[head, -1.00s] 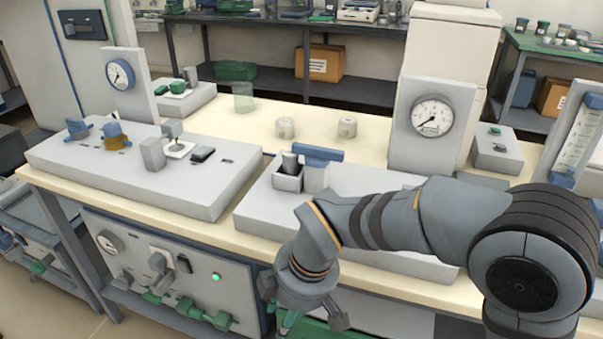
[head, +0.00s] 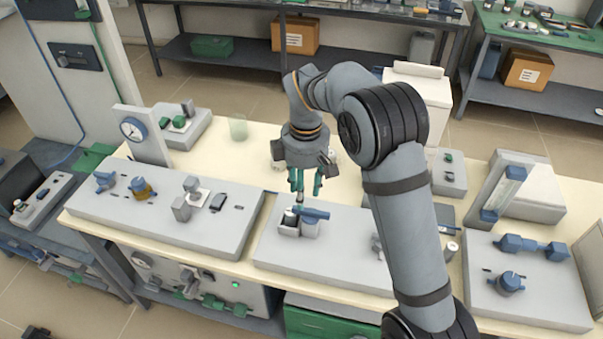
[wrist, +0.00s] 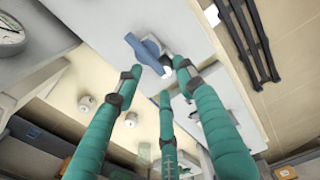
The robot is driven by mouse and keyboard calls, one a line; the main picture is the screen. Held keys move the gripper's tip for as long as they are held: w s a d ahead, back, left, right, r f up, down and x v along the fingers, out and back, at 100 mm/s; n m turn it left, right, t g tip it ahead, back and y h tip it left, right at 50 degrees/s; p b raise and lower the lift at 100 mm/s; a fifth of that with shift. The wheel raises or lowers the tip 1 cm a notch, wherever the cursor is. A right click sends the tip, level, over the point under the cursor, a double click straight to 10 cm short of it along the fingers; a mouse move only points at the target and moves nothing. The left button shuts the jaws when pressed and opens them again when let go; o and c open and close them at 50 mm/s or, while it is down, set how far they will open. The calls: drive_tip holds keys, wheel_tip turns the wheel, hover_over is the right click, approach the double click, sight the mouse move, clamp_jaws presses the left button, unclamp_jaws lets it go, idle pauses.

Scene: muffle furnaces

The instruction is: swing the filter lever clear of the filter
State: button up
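The likely filter lever, a blue bar (head: 312,213), sits on top of a small grey block on the middle panel. My gripper (head: 306,188) points down just above and behind the bar. In the wrist view its green fingers (wrist: 158,82) are spread apart with nothing between them, close to the bar's lower end. I cannot tell whether a fingertip touches it.
The left panel (head: 225,240) carries blue, brown and grey fittings. A dial gauge (head: 133,129) stands behind it. A clear beaker (head: 238,128) stands at the back. White round pieces lie behind my gripper. My arm covers part of the middle panel's right side.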

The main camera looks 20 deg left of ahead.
sight(311, 209)
drive_tip(key=w+f+p, duration=0.1)
drive_tip(key=f, duration=0.1)
drive_tip(key=d+f+p, duration=0.1)
drive_tip(key=f, duration=0.2)
drive_tip(key=w+f+p, duration=0.1)
drive_tip(key=f, duration=0.2)
drive_tip(key=shift+w+d+f+p, duration=0.2)
drive_tip(key=shift+w+f+p, duration=0.05)
drive_tip(key=shift+w+p, duration=0.05)
drive_tip(key=shift+c, duration=1)
drive_tip(key=c, duration=0.7)
clamp_jaws()
